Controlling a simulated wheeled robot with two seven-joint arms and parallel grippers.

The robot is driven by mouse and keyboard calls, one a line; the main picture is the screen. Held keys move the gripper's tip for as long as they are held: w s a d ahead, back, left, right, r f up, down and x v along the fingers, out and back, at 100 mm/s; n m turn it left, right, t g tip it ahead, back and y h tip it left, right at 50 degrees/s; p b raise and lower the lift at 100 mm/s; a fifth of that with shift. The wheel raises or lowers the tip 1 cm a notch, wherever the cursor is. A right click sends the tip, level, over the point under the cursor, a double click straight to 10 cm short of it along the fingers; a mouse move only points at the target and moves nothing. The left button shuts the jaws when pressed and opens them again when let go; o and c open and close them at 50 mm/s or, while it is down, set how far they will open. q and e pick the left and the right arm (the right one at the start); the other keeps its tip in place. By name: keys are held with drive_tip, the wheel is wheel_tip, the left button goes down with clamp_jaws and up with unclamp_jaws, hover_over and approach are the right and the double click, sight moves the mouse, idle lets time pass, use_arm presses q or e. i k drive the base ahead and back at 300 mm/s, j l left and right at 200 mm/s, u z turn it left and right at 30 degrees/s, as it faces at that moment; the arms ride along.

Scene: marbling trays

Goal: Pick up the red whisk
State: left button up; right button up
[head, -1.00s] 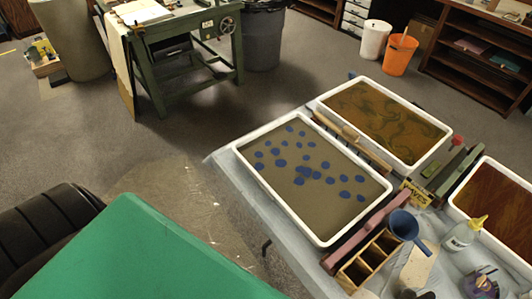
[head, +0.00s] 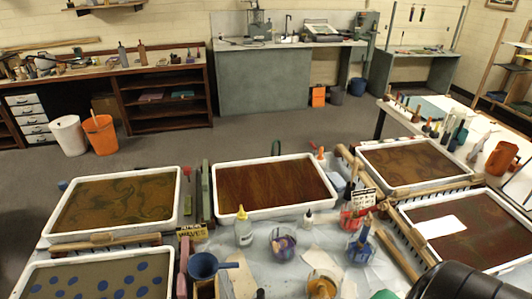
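I cannot clearly make out a whisk. A small red-topped thing (head: 186,163) stands between the back left tray and the middle tray; it is too small to tell what it is. A red container (head: 350,221) with tools in it stands on the wet table to the right of the middle. Neither of my grippers is in view. A black rounded part at the bottom right seems to be my own arm.
Trays with rims stand around: back left (head: 178,185), middle (head: 275,212), back right (head: 400,141), front right (head: 505,266) and blue-spotted front left (head: 165,262). A blue pan (head: 203,265), bottle (head: 243,232) and jars (head: 283,244) crowd the front. Grey floor (head: 240,137) lies behind.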

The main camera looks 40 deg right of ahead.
sight(375, 208)
drive_tip(key=z, duration=1.95)
drive_tip(key=i+l+u, duration=0.1)
drive_tip(key=l, duration=0.4)
drive_tip(key=i+l+u, duration=0.1)
drive_tip(key=l, duration=0.45)
